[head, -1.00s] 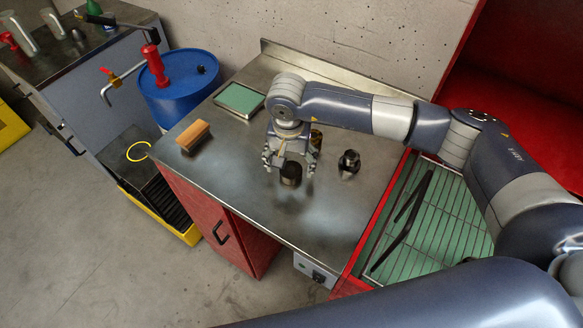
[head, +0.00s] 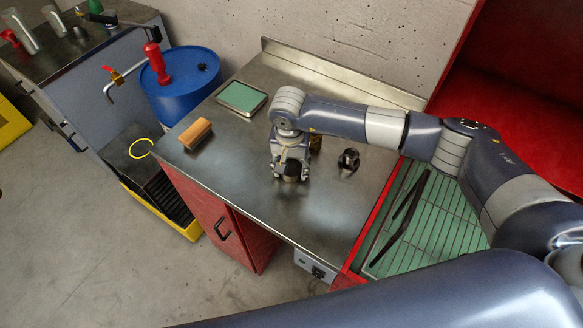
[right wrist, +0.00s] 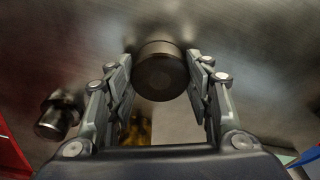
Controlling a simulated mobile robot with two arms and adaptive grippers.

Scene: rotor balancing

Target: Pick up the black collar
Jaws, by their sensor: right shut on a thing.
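The black collar (head: 291,169) is a short dark cylinder on the steel bench top (head: 250,205). In the right wrist view the collar (right wrist: 160,72) stands out between the two fingers, its round end facing the camera. My right gripper (head: 289,173) reaches down over the bench and is shut on the collar. It also shows in the right wrist view (right wrist: 162,80), with a finger on either side of the collar. I cannot tell whether the collar still touches the bench. My left gripper is not in view.
A dark metal part (head: 348,160) stands right of the gripper, and a brass piece (head: 316,141) is close behind it. A wooden brush (head: 195,133) and a green-lined tray (head: 241,97) lie to the left. The bench front is clear.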

